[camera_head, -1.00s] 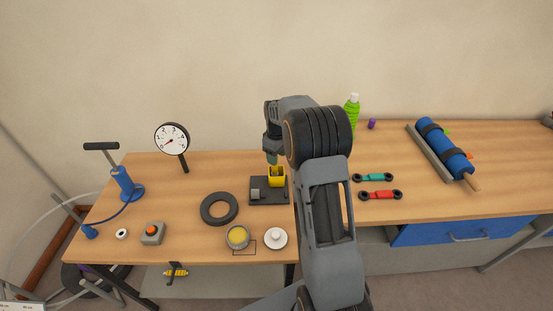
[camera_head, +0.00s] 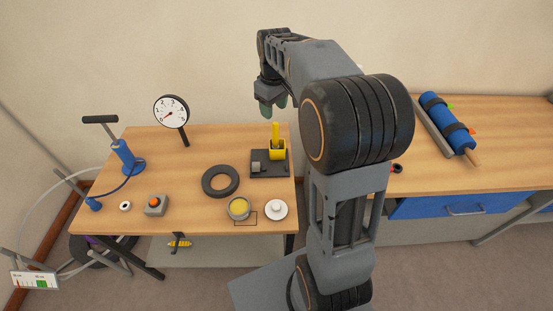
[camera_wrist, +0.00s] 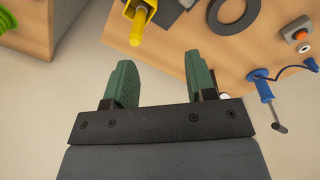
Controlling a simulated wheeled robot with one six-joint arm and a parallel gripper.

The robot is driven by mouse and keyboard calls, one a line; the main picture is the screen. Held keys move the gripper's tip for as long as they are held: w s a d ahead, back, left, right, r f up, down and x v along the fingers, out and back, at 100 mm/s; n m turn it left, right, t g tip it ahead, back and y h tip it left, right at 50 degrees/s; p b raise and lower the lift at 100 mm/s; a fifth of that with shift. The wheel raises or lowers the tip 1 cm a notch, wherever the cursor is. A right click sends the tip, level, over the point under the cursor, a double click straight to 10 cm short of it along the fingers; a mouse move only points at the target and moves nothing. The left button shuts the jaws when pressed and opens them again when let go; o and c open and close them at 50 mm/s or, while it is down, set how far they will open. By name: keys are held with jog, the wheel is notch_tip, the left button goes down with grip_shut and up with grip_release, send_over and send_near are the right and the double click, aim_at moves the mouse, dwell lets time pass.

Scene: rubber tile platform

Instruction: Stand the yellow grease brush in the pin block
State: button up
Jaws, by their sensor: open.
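The yellow grease brush (camera_head: 275,133) stands upright in the yellow holder (camera_head: 277,152) of the pin block, whose dark base (camera_head: 262,172) lies on the table. The brush's yellow handle (camera_wrist: 137,28) also shows in the wrist view, end toward the camera; its lower end is hidden in the holder. My gripper (camera_head: 273,105) is above and behind the block in the head view, clear of the brush. In the wrist view my gripper (camera_wrist: 160,75) shows two green fingers spread apart with nothing between them.
A black ring (camera_head: 220,181), a tin with yellow contents (camera_head: 239,208), a white round piece (camera_head: 277,209), a red button box (camera_head: 155,204), a gauge (camera_head: 171,112) and a blue pump (camera_head: 124,157) share the table. A blue roll (camera_head: 445,122) lies to the right.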

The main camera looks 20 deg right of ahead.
jog(key=s+a+f+m+t, duration=0.1)
jog(key=s+a, duration=0.3)
jog(key=s, duration=0.5)
jog(key=s+a+f+m+t, duration=0.1)
jog(key=s+a+f+m, duration=0.1)
jog(key=s, duration=0.8)
jog(key=shift+a+f+m+t+p, duration=0.3)
jog(key=shift+a+f+m+p, duration=0.1)
jog(key=shift+a+m, duration=0.45)
jog(key=shift+s, duration=0.1)
jog(key=shift+c, duration=0.2)
